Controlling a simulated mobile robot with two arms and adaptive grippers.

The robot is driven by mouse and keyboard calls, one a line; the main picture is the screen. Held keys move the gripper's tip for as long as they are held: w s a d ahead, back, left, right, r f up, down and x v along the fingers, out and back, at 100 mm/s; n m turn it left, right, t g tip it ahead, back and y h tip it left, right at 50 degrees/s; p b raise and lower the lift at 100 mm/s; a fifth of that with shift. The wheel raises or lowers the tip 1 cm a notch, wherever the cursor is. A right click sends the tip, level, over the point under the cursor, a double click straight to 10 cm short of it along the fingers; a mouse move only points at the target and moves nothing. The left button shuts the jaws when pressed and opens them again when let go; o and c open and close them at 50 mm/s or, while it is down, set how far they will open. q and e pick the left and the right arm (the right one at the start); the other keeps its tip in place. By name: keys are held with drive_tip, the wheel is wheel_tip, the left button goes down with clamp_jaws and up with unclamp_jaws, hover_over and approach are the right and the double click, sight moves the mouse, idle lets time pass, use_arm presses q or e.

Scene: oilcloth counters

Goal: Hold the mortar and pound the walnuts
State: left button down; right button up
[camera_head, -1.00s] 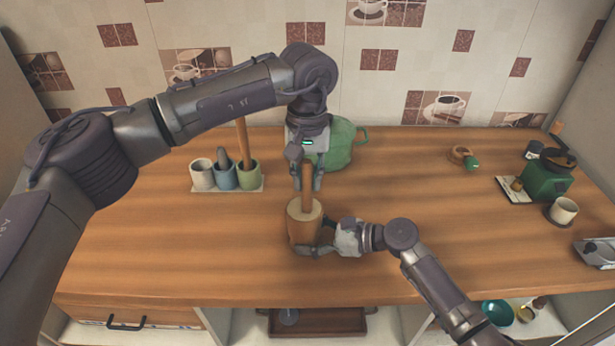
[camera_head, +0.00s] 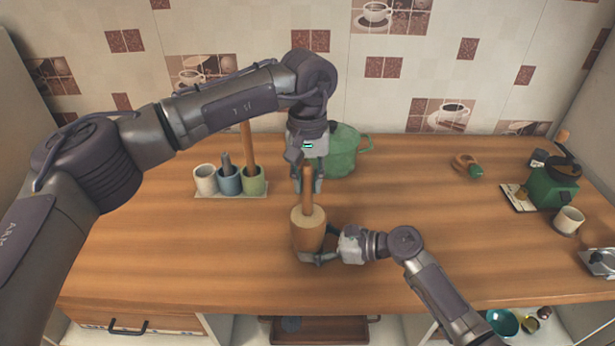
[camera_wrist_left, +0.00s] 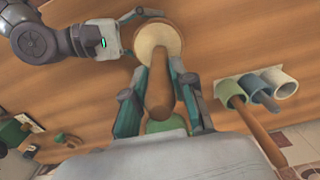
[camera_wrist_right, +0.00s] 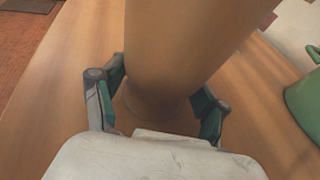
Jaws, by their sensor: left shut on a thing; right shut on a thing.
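The wooden mortar (camera_head: 309,234) stands on the counter in the middle of the head view, with a pale round top. My right gripper (camera_head: 322,247) is shut around its lower body from the right; the mortar fills much of the right wrist view (camera_wrist_right: 180,45). My left gripper (camera_head: 307,184) is above the mortar, shut on the wooden pestle (camera_head: 307,204). The pestle is nearly upright, its lower end at the mortar's top. In the left wrist view the pestle (camera_wrist_left: 160,97) lies between the fingers and overlaps the mortar's pale top (camera_wrist_left: 151,34). I see no walnuts; the mortar's inside cannot be made out.
A green pot (camera_head: 343,155) stands just behind my left gripper. Several small cups (camera_head: 229,182) with utensils stand on a tray at left. A green coffee grinder (camera_head: 553,187) and white cup (camera_head: 568,219) are at right. The counter's front left is clear.

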use_arm(q)
drive_tip(key=shift+f, duration=1)
drive_tip(key=shift+r, duration=0.95)
drive_tip(key=shift+r, duration=5.35)
